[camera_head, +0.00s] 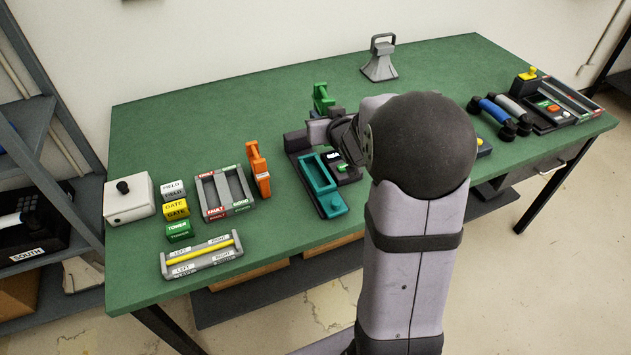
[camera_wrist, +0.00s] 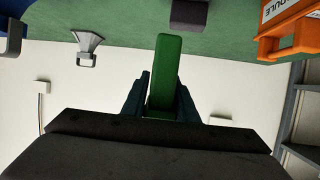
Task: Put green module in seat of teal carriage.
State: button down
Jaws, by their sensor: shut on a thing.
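The green module (camera_head: 322,97) is in my gripper at the back of a dark base near the table's middle. In the wrist view the green module (camera_wrist: 165,72) stands between the two dark fingers of my gripper (camera_wrist: 163,90), which are shut on it. The teal carriage (camera_head: 327,204) sits on the dark base, in front of and below the module. The module is apart from the carriage. My arm hides part of the base and of the gripper in the head view.
An orange module (camera_head: 257,168) stands left of the carriage, beside a grey two-slot tray (camera_head: 224,193). Several labelled blocks and a grey rack (camera_head: 201,256) lie further left. Handsets (camera_head: 491,111) and a panel (camera_head: 546,116) lie at right. A grey handled stand (camera_head: 379,66) is at the back.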

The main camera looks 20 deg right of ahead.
jog(key=shift+s+d+r+y+b, duration=0.3)
jog(key=shift+s+d+r, duration=0.15)
jog(key=shift+s+a+n, duration=0.2)
jog(key=shift+a+n, duration=0.1)
jog(key=shift+n, duration=0.1)
jog(key=shift+n+y, duration=0.5)
jog(key=shift+y, duration=0.3)
jog(key=a+f, duration=0.1)
jog(key=s+a+f, duration=0.1)
jog(key=a+f, duration=0.1)
jog(key=shift+s+a, duration=0.2)
jog(key=shift+a, duration=0.05)
jog(key=b, duration=0.1)
send_over(316, 177)
jog(key=shift+f, duration=4.95)
jog(key=shift+f, duration=0.1)
jog(key=shift+f+b, duration=0.15)
jog(key=shift+b, duration=0.25)
jog(key=c, duration=1.4)
grip_release()
